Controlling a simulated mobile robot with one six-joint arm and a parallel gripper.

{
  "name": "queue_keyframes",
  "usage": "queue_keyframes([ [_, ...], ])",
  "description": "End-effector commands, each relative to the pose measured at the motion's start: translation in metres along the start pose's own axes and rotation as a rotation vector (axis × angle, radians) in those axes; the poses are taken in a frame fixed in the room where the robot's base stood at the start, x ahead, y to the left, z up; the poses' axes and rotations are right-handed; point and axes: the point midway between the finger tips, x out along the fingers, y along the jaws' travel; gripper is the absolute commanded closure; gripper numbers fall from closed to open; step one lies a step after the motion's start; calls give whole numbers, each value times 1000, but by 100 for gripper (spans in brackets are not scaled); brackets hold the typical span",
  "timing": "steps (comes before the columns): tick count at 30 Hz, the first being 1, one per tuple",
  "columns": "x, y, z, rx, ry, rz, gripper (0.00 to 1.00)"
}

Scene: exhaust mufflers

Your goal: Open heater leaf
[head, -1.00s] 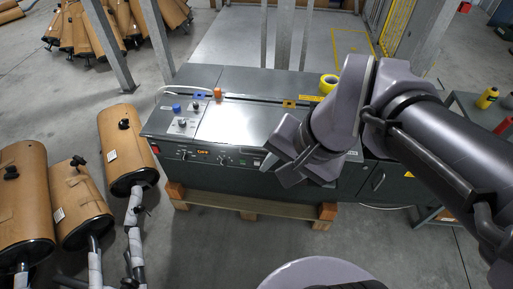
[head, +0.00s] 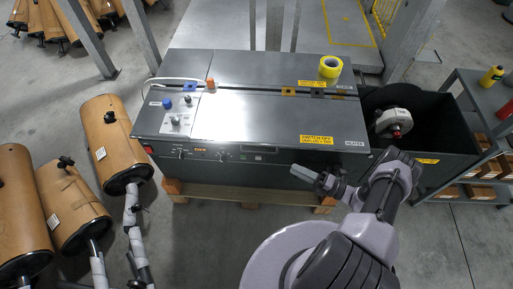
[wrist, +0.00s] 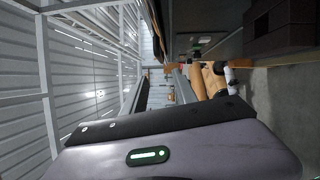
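The heater is a dark grey machine (head: 250,170) in the head view, with knobs and a small display on its front face. Its flat top panel, the leaf (head: 265,115), lies level and looks closed; it carries a yellow label (head: 316,139) and a "HEATER" label at the right front corner. My gripper (head: 322,181) is in front of the machine's right front, apart from the leaf as far as I can tell. Its two fingers stand apart with nothing between them; the wrist view also shows the gap between the fingers (wrist: 164,92).
A yellow tape roll (head: 330,67) lies on the rear top. A dark open bin (head: 440,135) holding a grey-white device stands to the right, beside a shelf (head: 475,95) with bottles and boxes. Grey posts rise behind.

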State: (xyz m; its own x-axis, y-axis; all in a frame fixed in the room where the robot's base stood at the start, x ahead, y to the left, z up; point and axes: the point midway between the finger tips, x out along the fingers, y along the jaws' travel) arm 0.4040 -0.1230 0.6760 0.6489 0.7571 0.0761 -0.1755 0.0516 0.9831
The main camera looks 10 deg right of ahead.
Motion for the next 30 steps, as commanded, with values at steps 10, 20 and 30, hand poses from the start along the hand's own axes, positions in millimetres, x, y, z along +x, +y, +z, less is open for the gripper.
queue_keyframes([
  [10,94,0,-3,-2,12,0,66],
  [20,157,0,-3,-4,10,-1,66],
  [30,167,1,-3,-4,8,-2,66],
])
